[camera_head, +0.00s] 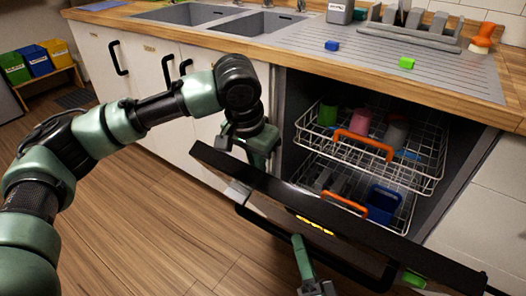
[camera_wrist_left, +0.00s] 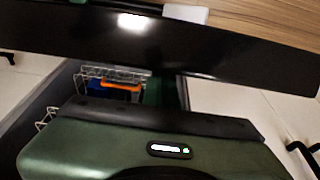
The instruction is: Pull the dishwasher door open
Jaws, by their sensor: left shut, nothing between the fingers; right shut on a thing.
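The dishwasher door (camera_head: 345,222) is tilted partly open, with its dark top edge slanting across the head view. Its dark bar handle (camera_head: 345,268) runs along the front. My right gripper (camera_head: 299,245) is shut on the handle at the bottom of the view. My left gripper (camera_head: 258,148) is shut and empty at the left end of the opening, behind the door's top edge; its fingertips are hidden. In the left wrist view, the dark door panel (camera_wrist_left: 215,42) spans the upper part, and the green gripper body fills the bottom.
Inside are an upper rack (camera_head: 425,181) with several cups and a lower rack (camera_head: 402,228) with a blue item. Above is the wooden counter (camera_head: 425,92) with sinks, a blue block (camera_head: 332,46) and a green block (camera_head: 407,63). Wooden floor lies open at the left.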

